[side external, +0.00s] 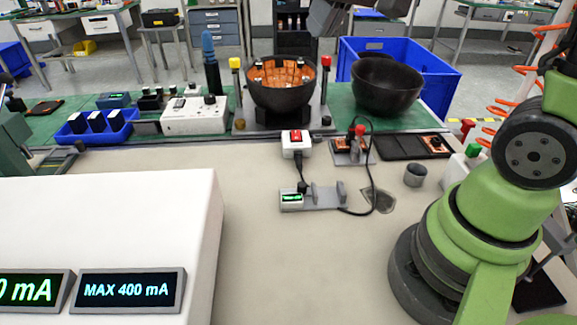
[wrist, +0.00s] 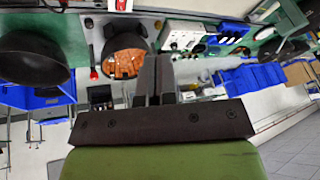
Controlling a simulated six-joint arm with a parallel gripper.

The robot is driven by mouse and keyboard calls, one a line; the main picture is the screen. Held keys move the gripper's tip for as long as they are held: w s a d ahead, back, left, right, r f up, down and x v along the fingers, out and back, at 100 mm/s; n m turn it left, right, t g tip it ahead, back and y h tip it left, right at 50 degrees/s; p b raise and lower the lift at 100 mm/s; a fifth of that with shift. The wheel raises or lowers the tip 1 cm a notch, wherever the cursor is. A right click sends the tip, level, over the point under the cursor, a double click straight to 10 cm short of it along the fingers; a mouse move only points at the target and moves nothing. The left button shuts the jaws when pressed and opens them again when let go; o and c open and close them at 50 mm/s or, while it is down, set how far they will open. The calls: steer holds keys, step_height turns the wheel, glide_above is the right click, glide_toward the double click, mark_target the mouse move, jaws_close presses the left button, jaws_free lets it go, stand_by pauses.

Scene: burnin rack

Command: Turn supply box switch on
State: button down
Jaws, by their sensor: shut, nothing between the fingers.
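The supply box (side external: 296,151) is a small white box on the beige bench top in the middle of the side view. Its red switch (side external: 295,136) is on its top face; I cannot tell which way the switch is set. A dark cable runs from the box's near side. In the wrist view my gripper (wrist: 154,60) is shut and empty, its two dark fingers side by side. It is not clearly visible in the side view. I see no contact between the fingers and the supply box.
A grey fixture (side external: 325,196) with a small green display stands in front of the box. A bowl of orange boards (side external: 283,98), an empty dark bowl (side external: 386,88) and a white instrument (side external: 195,117) stand behind. A large white unit (side external: 150,220) fills the left front.

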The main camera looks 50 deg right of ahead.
steer(key=s+a+t, duration=0.1)
steer(key=s+a, duration=0.1)
steer(key=s, duration=0.5)
steer(key=s+a+t+y, duration=0.1)
steer(key=s+a, duration=0.1)
steer(key=s, duration=0.5)
steer(key=shift+a, duration=0.3)
steer(key=shift+r, duration=0.15)
